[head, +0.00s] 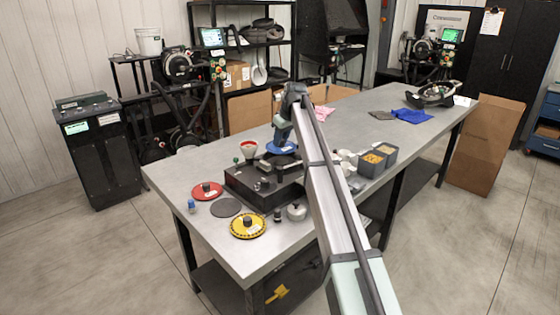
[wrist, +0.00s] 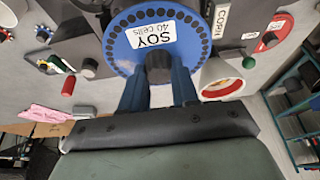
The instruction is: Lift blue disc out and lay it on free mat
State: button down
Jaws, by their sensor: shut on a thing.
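The blue disc (head: 283,148) has a ring of small holes, a black hub and a white "SOY 40 cells" label in the wrist view (wrist: 120,48). My gripper (wrist: 159,72) is shut on its hub, with a blue finger on each side. In the head view the disc appears raised above the black seed meter base (head: 240,186), beneath my wrist; the exact gap is hard to judge. A bare dark grey round mat (head: 226,207) lies on the table, left of the base, between the red disc (head: 206,190) and the yellow disc (head: 247,226).
A white-and-red funnel (head: 248,149) stands behind the base. A metal pot (head: 297,211) sits at the front. Grey bins (head: 377,160) stand to the right of my arm.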

jog(key=shift+r, duration=0.1)
dwell(0.3)
